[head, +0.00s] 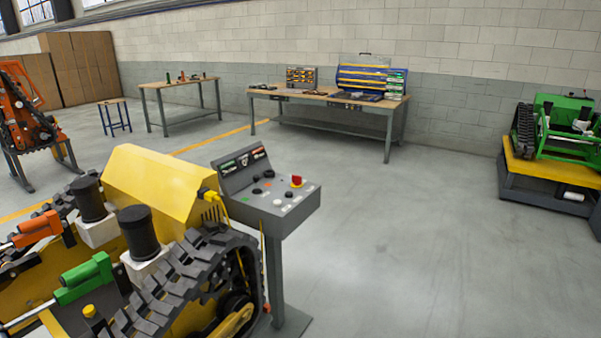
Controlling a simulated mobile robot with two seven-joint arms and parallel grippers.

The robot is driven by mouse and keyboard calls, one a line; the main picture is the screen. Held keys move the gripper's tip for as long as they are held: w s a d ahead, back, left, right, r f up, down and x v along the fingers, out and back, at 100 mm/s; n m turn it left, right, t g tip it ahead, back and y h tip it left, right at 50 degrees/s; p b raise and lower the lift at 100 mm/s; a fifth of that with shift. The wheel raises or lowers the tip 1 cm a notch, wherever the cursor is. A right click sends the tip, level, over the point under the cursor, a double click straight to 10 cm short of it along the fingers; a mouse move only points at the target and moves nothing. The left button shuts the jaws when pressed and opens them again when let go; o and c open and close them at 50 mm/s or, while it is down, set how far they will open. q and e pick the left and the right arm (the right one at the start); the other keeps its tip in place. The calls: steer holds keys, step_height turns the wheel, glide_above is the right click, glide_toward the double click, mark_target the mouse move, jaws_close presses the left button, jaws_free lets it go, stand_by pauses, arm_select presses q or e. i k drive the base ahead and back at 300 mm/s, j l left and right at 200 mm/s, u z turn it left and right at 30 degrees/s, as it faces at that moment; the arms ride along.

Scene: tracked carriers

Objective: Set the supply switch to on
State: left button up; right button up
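A grey control console (268,200) stands on a post beside the yellow tracked carrier (160,188). Its sloped top carries a red knob on a yellow base (297,182), several black knobs and small coloured buttons or lamps. A raised back panel (243,167) holds small displays or labels with green and orange marks. The lettering is too small to read, so I cannot tell which control is the supply switch or how it is set. Neither of my grippers shows in the head view, and nothing is seen touching the console.
The carrier's black track (190,285) runs close to the console's left side. A long workbench (330,100) with tool cases and a smaller table (180,84) stand by the back wall. A green tracked machine (565,130) sits on a stand at right. Floor right of the console is clear.

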mark_target(297, 179)
steer(key=i+l+u, duration=0.1)
steer(key=i+l, duration=0.65)
steer(key=i+l+u, duration=0.1)
steer(key=i+l, duration=0.6)
steer(key=i+l+u, duration=0.1)
steer(key=i+l, duration=0.6)
steer(key=l, duration=0.2)
